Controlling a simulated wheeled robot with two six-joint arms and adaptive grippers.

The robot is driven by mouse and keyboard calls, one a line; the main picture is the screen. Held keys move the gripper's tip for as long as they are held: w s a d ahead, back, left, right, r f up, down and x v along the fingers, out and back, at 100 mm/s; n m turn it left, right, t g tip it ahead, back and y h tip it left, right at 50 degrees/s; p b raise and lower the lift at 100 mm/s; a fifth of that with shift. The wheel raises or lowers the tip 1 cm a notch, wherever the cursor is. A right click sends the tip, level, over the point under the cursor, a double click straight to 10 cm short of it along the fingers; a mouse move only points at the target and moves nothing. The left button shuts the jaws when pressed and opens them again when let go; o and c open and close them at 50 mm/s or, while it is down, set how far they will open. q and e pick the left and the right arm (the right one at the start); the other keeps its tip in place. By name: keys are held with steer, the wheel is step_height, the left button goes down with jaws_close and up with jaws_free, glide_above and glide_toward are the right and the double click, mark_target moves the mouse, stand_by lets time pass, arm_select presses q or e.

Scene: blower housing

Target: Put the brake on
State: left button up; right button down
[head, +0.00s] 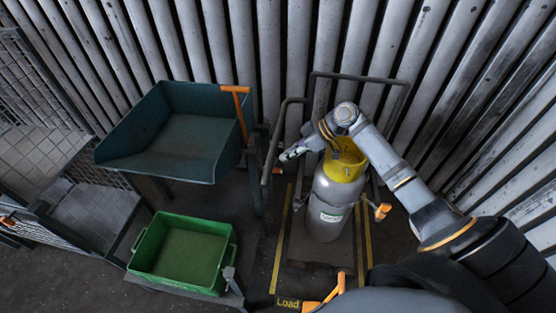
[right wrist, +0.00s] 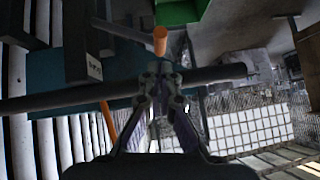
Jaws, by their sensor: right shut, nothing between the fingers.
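Which part is the brake I cannot tell for sure; several orange handles are in view. A T-shaped orange lever (head: 240,108) stands at the right side of the dark teal hopper (head: 205,97). My right gripper (head: 285,156) is shut and empty, beside the dark bent bar (head: 271,150) left of the grey gas cylinder (head: 328,205). In the right wrist view the shut fingers (right wrist: 163,78) are at a dark crossbar (right wrist: 210,77), with an orange round end (right wrist: 160,40) just beyond; contact is unclear. My left gripper is not in view.
The cylinder with its yellow collar (head: 344,160) stands on a trolley by a floor label "Load" (head: 287,302). Small orange handles show at its right (head: 383,211) and front (head: 333,290). A green bin (head: 182,252) and mesh cage (head: 90,210) are left. A slatted wall (head: 270,50) closes the back.

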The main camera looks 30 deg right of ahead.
mark_target(278, 171)
steer(key=x, duration=0.2)
steer(key=shift+w+a+f, duration=0.1)
steer(key=shift+a+f, duration=0.1)
steer(key=shift+a, duration=0.05)
steer(key=shift+w+a+f, duration=0.2)
steer(key=shift+a+f, duration=0.2)
steer(key=shift+f, duration=0.15)
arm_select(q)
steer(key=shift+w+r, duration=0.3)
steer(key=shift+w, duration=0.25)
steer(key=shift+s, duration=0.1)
arm_select(e)
steer(key=shift+s+f, duration=0.1)
steer(key=shift+f, duration=0.05)
steer(key=shift+s+a+f+n+t+h, duration=0.35)
steer(key=shift+s+f+t+h, duration=0.1)
steer(key=shift+f, duration=0.2)
arm_select(q)
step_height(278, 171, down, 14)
steer(key=b, duration=1.3)
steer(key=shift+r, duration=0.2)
arm_select(e)
step_height(278, 171, down, 11)
steer(key=s+a+n+t+h, duration=0.1)
steer(key=n+t+h, duration=0.2)
steer(key=t, duration=0.3)
steer(key=shift+s+a+n, duration=0.15)
steer(key=shift+s+n, duration=0.15)
steer(key=shift+n, duration=0.15)
